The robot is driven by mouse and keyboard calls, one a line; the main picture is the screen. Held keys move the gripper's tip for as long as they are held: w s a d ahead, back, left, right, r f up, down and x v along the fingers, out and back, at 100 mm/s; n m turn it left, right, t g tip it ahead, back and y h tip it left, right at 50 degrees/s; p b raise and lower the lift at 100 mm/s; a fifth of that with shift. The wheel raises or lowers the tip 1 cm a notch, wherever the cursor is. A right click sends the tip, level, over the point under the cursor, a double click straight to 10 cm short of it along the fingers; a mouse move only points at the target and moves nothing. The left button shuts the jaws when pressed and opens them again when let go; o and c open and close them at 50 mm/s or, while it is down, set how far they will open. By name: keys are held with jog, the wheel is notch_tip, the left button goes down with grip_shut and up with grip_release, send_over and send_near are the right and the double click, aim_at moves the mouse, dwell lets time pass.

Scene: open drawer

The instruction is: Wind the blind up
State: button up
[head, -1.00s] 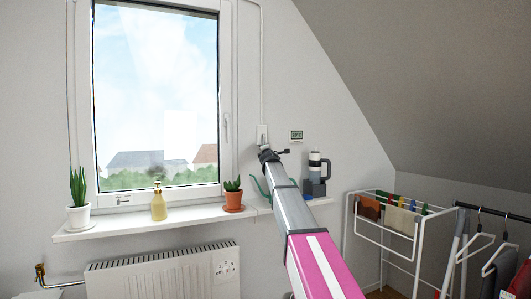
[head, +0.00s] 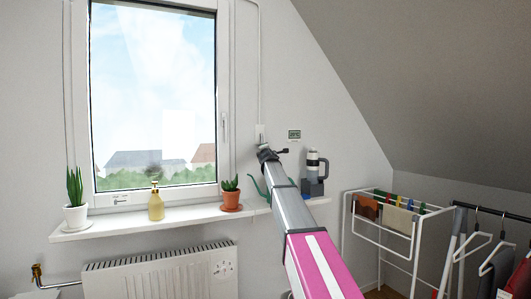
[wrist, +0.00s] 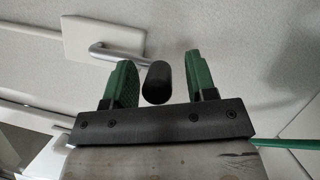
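The blind winder is a white wall plate (wrist: 75,35) with a bent metal crank arm (wrist: 118,54) ending in a black knob (wrist: 157,84), in the wrist view. My gripper (wrist: 158,66) has its green fingers on either side of the knob. They are open, with a gap clear on the right and a narrow one on the left. In the head view, the winder (head: 260,132) is on the wall right of the window (head: 155,95), and my gripper (head: 266,154) is just below it, hiding the crank. No blind covers the visible glass.
The sill (head: 130,222) holds a white-potted plant (head: 75,213), a yellow bottle (head: 156,207) and a terracotta pot (head: 231,200). A flask (head: 314,170) stands to the right of my arm. A radiator (head: 150,275) is below; a drying rack (head: 400,222) stands at right.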

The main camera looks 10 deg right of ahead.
jog(key=s+f, duration=0.1)
jog(key=s, duration=0.9)
jog(key=shift+s+a+f, duration=0.25)
jog(key=shift+s+a, duration=0.05)
jog(key=shift+a, duration=0.05)
jog(key=s+d+f+m+g, duration=0.1)
jog(key=s+f+m+g, duration=0.4)
jog(key=f, duration=0.8)
jog(key=s+d+f+m+g+h, duration=0.1)
jog(key=s+d+f+m+g, duration=0.15)
jog(key=s+f, duration=0.7)
jog(key=s+d+f+m+g, duration=0.1)
jog(key=s+f+m+g, duration=0.3)
jog(key=f, duration=1.3)
jog(key=s+a+f+m+g+y, duration=0.1)
jog(key=s+f+m+g, duration=0.3)
jog(key=s+f, duration=0.6)
jog(key=s+a+f+m+g+y, duration=0.1)
jog(key=s+f+m+g, duration=0.3)
jog(key=s+f, duration=0.7)
jog(key=s+m, duration=0.2)
jog(key=s, duration=0.4)
jog(key=shift+s+f, duration=0.2)
